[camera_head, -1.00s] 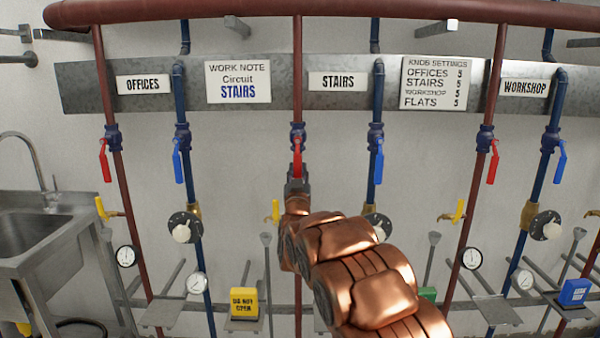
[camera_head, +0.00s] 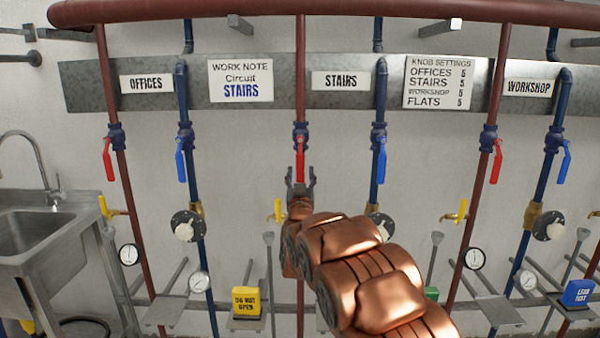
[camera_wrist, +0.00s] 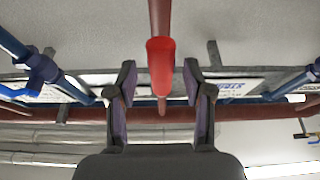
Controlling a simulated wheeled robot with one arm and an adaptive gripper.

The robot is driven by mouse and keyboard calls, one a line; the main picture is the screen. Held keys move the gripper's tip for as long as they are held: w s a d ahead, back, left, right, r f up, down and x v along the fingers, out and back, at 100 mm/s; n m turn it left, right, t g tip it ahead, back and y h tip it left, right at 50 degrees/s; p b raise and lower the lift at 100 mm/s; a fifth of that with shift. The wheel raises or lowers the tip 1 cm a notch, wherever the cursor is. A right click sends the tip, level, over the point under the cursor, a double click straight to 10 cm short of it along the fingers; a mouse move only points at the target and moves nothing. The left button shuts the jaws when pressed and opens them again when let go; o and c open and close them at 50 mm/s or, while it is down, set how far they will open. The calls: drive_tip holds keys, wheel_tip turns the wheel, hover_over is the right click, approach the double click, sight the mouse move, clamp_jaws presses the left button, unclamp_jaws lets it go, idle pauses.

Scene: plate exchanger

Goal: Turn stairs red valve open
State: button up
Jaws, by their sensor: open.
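The stairs red valve handle (camera_head: 300,146) hangs straight down along its red pipe, below a blue valve body (camera_head: 301,130) beside the STAIRS sign (camera_head: 341,81). My gripper (camera_head: 301,172) is open, with its fingertips near the handle's lower end. In the wrist view the red handle (camera_wrist: 161,65) shows between the two spread fingers of my gripper (camera_wrist: 160,76), with a gap on each side. Whether the handle lies between the fingers in depth is hard to tell.
Blue-handled valves (camera_head: 379,158) hang on neighbouring blue pipes. Other red handles (camera_head: 108,160) are on the OFFICES and WORKSHOP pipes. A yellow tap (camera_head: 278,211) is left of my wrist. A sink (camera_head: 40,230) stands at far left. The wall around the handle is clear.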

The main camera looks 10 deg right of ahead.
drive_tip(key=v, duration=1)
drive_tip(key=shift+a, duration=0.1)
idle(0.3)
drive_tip(key=s+a+f+n+g+y+p, duration=0.1)
drive_tip(key=s+a+f+g+y+p, duration=0.2)
drive_tip(key=s+g, duration=0.55)
drive_tip(key=s+f+n+g+y+p, duration=0.1)
drive_tip(key=s+f+g+y+p, duration=0.3)
drive_tip(key=s, duration=0.7)
drive_tip(key=s+d+g+h+p, duration=0.1)
drive_tip(key=s+g, duration=1)
drive_tip(key=s, duration=2.3)
drive_tip(key=shift+s+d+n+h+p, duration=0.3)
drive_tip(key=shift+d+p, duration=0.15)
drive_tip(key=shift+d, duration=0.3)
